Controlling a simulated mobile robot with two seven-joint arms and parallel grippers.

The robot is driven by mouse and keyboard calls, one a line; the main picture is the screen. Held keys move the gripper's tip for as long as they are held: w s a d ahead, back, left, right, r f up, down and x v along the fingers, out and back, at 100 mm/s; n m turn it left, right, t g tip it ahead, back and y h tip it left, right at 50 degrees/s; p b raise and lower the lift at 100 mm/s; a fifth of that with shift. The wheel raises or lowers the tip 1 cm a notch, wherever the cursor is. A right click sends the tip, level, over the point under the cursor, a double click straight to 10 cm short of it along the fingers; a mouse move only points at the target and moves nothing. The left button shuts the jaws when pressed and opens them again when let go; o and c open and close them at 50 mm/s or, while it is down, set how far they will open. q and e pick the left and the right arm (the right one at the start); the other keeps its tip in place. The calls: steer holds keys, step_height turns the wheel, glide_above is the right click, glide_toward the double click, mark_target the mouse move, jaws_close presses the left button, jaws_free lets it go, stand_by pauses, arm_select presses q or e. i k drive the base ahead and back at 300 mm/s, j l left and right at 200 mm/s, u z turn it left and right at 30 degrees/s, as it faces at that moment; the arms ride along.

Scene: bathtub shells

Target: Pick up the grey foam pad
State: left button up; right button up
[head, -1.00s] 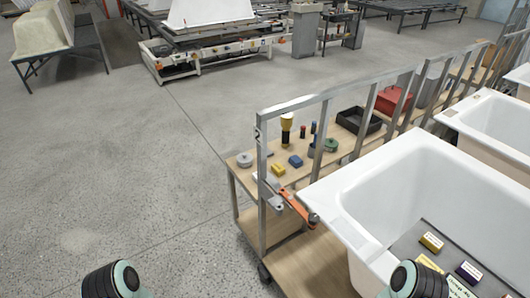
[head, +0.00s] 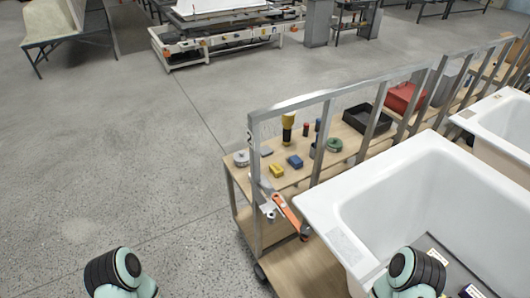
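A small flat grey piece (head: 265,151) lies on the cart's wooden top, between a round grey roll and the yellow block; it may be the grey foam pad, but it is too small to be sure. A dark grey flat sheet (head: 428,243) lies inside the near white tub, partly cut off by the frame and hidden by my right arm. Only parts of my left and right arms show at the bottom edge. Both grippers are out of view.
The wooden cart (head: 237,181) has a metal rail along it and bears a yellow block (head: 277,171), a blue block (head: 295,161), a black tray (head: 367,119) and a red box (head: 405,97). The white tub (head: 335,185) stands at right. Floor at left is clear.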

mark_target(266, 151)
steer(key=i+j, duration=0.1)
steer(key=j, duration=0.85)
steer(key=i+j+z, duration=0.1)
steer(key=j, duration=0.35)
steer(key=i+j, duration=0.35)
steer(key=j, duration=0.15)
steer(key=i+j+z, duration=0.1)
steer(key=i+j, duration=0.3)
